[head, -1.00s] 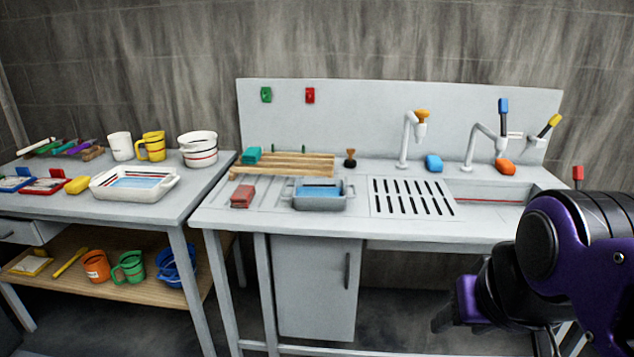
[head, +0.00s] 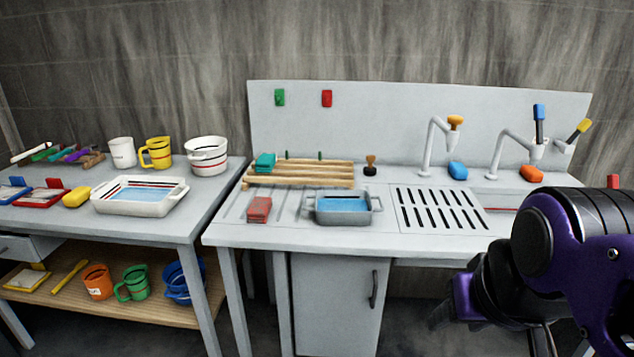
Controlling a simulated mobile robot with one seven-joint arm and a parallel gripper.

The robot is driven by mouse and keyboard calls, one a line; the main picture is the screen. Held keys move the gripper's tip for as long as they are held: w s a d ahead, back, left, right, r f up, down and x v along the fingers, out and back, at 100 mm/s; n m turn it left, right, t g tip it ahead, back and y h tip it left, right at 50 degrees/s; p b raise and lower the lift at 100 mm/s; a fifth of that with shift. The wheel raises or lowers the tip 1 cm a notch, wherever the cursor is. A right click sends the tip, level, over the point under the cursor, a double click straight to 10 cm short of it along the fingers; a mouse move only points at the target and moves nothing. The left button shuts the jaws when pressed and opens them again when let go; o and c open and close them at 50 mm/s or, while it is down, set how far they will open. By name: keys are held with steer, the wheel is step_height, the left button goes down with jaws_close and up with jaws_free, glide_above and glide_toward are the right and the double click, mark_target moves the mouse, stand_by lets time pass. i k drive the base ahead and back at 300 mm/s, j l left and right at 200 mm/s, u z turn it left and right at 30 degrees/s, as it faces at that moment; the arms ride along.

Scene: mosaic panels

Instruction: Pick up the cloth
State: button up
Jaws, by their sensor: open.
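A red folded piece (head: 259,209) that looks like a cloth lies on the left of the sink counter, left of a grey basin of blue water. A teal folded piece (head: 264,162), perhaps also a cloth, rests on the left end of a wooden slatted rack (head: 320,182). I cannot tell which one the task means. My gripper (head: 441,315) is at the lower right, below the counter's front edge in the picture, far from both pieces. It is dark and small, open, and nothing shows in it.
The grey basin (head: 342,221) stands right of the red piece. Taps (head: 436,145) rise at the back right. The left table holds a white tray (head: 105,207), mugs and a bowl, with more mugs on its lower shelf. The counter's left front strip is bare.

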mark_target(259, 211)
steer(key=i+j, duration=0.25)
steer(key=j, duration=0.15)
steer(key=i+j, duration=0.2)
steer(key=j, duration=0.15)
steer(key=i+j, duration=0.25)
steer(key=j, duration=0.15)
steer(key=i+j, duration=0.25)
steer(key=j, duration=0.1)
